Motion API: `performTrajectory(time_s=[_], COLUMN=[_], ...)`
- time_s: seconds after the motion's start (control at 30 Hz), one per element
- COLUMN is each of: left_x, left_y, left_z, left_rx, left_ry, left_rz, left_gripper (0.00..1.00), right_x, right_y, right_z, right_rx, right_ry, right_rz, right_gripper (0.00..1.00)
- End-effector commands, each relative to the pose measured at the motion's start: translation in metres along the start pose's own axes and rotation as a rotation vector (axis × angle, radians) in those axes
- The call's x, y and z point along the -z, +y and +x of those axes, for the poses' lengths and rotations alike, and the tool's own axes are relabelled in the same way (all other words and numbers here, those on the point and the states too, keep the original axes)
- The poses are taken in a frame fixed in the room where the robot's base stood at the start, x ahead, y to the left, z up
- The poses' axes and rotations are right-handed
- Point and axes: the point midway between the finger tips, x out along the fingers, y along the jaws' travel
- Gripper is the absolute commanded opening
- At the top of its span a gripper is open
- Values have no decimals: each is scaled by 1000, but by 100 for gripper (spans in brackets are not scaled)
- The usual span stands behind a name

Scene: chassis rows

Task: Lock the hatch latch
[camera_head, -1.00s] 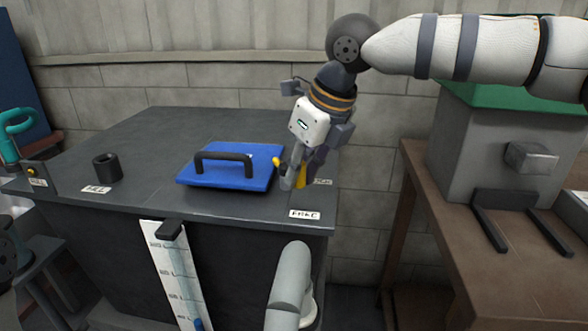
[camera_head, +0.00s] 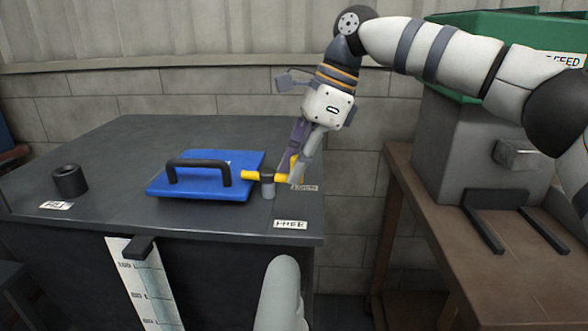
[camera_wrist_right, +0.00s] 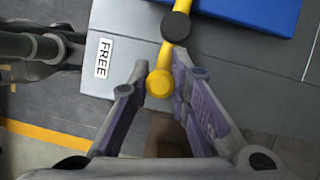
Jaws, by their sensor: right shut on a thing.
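The blue hatch (camera_head: 205,188) with a black handle (camera_head: 200,164) lies flat on the dark bench top. The yellow latch bar (camera_head: 250,175) sits on a short grey post (camera_head: 267,188) at the hatch's right edge. It lies roughly left-right, its left end at or over that edge. My right gripper (camera_head: 293,177) is shut on the bar's right end. In the right wrist view the bar (camera_wrist_right: 168,55) runs from a dark pivot cap to a yellow knob between the fingers. A FREE label (camera_head: 290,224) lies in front of the latch. My left gripper is not in view.
Another label (camera_head: 304,188), unreadable, is beside my right fingers. A brown table (camera_head: 500,270) with a grey machine (camera_head: 455,150) stands to the right. A ruled strip (camera_head: 145,285) hangs on the bench front.

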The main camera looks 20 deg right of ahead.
Motion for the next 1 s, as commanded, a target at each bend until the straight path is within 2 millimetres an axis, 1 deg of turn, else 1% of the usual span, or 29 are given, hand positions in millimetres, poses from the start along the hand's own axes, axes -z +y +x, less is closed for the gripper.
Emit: performTrajectory(time_s=[0.03, 0.37, 0.8, 0.83, 0.9, 1.0], left_x=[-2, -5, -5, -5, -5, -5], left_y=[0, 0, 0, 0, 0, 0], left_z=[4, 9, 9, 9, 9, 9], left_rx=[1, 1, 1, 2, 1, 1], left_ry=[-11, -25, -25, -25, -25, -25], left_rz=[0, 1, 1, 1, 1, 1], left_gripper=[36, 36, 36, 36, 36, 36], right_x=[1, 2, 3, 3, 3, 3], right_y=[0, -3, -3, -3, -3, -3], right_z=[8, 6, 6, 6, 7, 5], right_rx=[-23, -54, -58, -59, -58, -55], right_ry=[4, 7, 9, 9, 9, 8], right_rz=[-18, -97, -104, -104, -103, -102], right_gripper=[0, 0, 0, 22, 37, 37])
